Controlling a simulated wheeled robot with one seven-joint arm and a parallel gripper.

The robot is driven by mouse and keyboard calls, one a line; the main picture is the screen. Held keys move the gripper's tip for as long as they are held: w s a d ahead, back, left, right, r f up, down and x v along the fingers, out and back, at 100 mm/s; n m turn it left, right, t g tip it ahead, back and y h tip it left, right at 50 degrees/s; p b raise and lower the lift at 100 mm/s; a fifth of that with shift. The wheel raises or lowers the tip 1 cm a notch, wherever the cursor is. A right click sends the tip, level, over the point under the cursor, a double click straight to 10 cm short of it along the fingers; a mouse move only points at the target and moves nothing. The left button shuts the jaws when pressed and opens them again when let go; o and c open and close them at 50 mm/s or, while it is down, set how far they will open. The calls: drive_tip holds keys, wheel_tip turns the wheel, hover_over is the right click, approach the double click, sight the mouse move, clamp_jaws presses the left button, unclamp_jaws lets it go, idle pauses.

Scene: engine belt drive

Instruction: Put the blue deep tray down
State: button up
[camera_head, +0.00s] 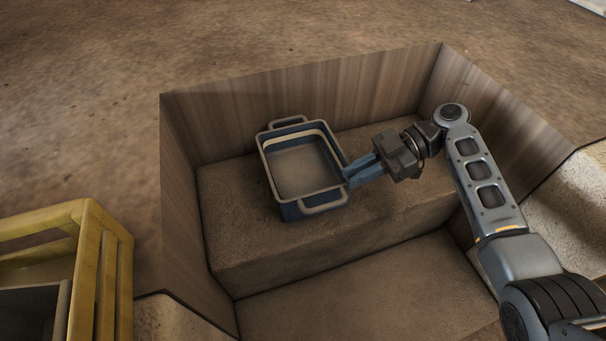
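The blue deep tray (289,208) is a square, open container with a pale rim and two handles, one at its far side and one at its near side. It appears empty. It is over the upper step of a wood-walled recess, and I cannot tell whether its base touches the step. My gripper (350,175) comes from the right, with its blue fingers at the tray's right wall. The fingertips meet the rim there, but the view is too small to show whether they are closed on it.
The raised stone-like step (235,215) has free room left and right of the tray. A lower floor (370,290) lies in front of it. Wooden walls (300,100) enclose the recess. A yellow slatted crate (110,285) stands at the lower left.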

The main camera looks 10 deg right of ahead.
sight(333, 187)
drive_tip(key=x, duration=0.5)
drive_tip(key=shift+s+a, duration=0.15)
drive_tip(key=shift+a, duration=0.25)
drive_tip(key=shift+c, duration=0.2)
clamp_jaws()
idle(0.9)
